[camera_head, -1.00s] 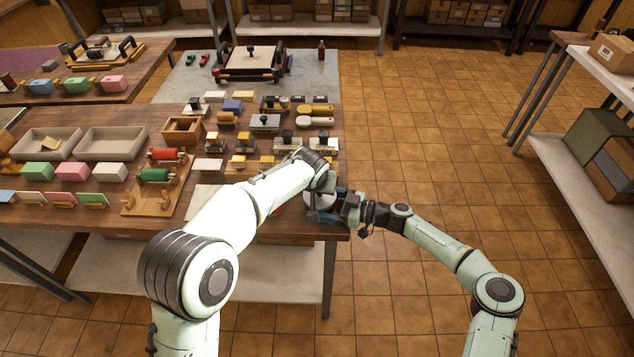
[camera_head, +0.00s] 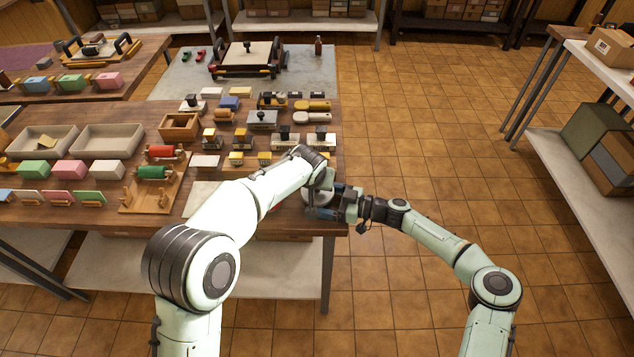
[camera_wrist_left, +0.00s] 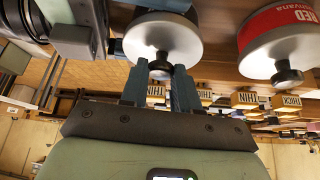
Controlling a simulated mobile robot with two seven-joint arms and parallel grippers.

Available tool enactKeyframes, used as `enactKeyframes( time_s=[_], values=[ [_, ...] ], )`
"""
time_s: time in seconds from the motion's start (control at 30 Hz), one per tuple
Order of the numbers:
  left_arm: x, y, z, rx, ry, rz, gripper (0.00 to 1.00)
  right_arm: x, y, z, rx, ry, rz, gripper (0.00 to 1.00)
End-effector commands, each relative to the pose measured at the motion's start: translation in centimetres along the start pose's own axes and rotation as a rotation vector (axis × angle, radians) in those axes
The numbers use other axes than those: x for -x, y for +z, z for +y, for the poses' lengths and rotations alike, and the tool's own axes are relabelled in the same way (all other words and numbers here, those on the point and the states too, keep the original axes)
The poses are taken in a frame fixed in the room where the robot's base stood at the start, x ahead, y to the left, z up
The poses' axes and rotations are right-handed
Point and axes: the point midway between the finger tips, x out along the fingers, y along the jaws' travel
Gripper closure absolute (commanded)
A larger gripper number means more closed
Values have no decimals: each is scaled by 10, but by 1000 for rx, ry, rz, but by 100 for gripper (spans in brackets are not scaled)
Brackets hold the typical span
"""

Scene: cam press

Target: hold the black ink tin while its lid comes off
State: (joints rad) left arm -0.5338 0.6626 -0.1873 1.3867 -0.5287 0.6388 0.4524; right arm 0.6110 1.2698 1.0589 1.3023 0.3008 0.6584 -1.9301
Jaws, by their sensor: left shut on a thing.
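A tin with a round silver lid (camera_wrist_left: 162,42) and a dark knob (camera_wrist_left: 160,66) shows in the left wrist view; its label is mostly out of frame. My left gripper (camera_wrist_left: 160,88) is shut on the knob. In the head view my left arm hides much of this gripper and the tin (camera_head: 316,197) at the table's front right corner. My right gripper (camera_head: 328,201) reaches in from the right, its blue fingers around the tin's sides. A blue finger (camera_wrist_left: 117,47) is beside the lid in the left wrist view. Whether they press on the tin is unclear.
A red-labelled tin (camera_wrist_left: 283,45) with a similar lid stands close by. Stamps, trays and a roller rack (camera_head: 152,185) crowd the wooden table (camera_head: 120,225). A press (camera_head: 248,60) stands on the grey table behind. Tiled floor (camera_head: 430,150) is free to the right.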

Motion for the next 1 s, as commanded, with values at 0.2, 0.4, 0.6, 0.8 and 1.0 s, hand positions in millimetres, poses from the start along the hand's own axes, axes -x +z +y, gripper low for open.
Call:
enactKeyframes(
  time_s=[0.2,0.4,0.6,0.8,1.0],
  values=[
    [6,-4,0,1,1,2,94,0,2,-1,-1,-1,-3,40],
    [20,-12,0,1,2,3,94,0,2,-1,-1,-1,-3,40],
    [34,-20,0,1,1,2,94,0,2,-1,-1,-1,-3,40],
    [47,-28,0,0,1,3,94,0,2,-1,-1,-1,-3,40],
    [53,-30,0,1,1,0,94,0,2,-1,-1,-1,-4,40]
  ],
)
